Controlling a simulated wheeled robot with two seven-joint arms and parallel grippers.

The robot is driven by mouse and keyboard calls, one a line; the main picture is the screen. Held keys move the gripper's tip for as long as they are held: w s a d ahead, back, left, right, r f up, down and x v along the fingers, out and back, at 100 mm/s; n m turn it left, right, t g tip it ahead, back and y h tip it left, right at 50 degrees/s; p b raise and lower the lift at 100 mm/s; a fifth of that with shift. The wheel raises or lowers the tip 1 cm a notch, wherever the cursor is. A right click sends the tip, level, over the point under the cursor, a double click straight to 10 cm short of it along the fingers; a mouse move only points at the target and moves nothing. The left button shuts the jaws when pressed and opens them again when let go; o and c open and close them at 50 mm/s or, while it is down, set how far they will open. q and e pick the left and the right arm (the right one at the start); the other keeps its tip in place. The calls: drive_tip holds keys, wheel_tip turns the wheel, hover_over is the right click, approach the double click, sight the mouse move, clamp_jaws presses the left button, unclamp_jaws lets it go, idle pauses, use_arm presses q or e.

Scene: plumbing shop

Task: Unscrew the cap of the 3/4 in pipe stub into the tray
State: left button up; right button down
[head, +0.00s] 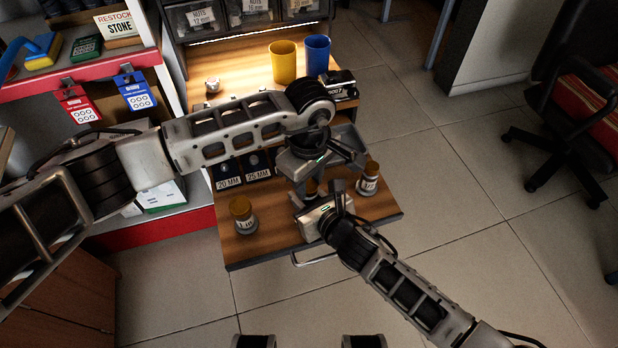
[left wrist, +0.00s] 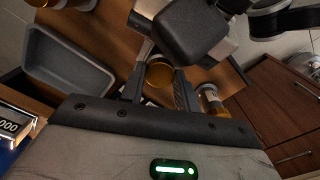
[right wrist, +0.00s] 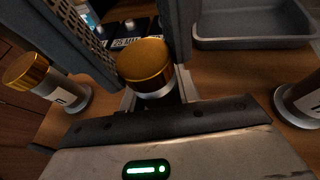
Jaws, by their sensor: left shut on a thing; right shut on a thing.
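A pipe stub with a brass cap (head: 311,187) stands between my two grippers, mostly hidden in the head view. My left gripper (head: 308,179) comes from above and is shut on the brass cap, which shows between its fingers in the left wrist view (left wrist: 160,73). My right gripper (head: 312,198) is low at the front and shut on the stub body, below the cap (right wrist: 146,62) in the right wrist view. The grey tray (left wrist: 65,62) is empty in the left wrist view; it lies behind the grippers, partly hidden in the head view (head: 350,145).
Capped stubs stand at the left (head: 243,214) and right (head: 368,179) of the bench (head: 285,242); their labels are too small to read. Yellow (head: 282,62) and blue (head: 317,54) cups stand at the back. The front left of the bench is clear.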

use_arm(q)
drive_tip(key=n, duration=0.5)
use_arm(e)
drive_tip(key=shift+d, duration=0.1)
use_arm(q)
drive_tip(key=o, duration=1.1)
drive_tip(key=shift+s, duration=0.1)
drive_tip(key=shift+r, duration=2.3)
use_arm(e)
drive_tip(key=c, duration=0.9)
unclamp_jaws()
drive_tip(key=shift+c, duration=0.2)
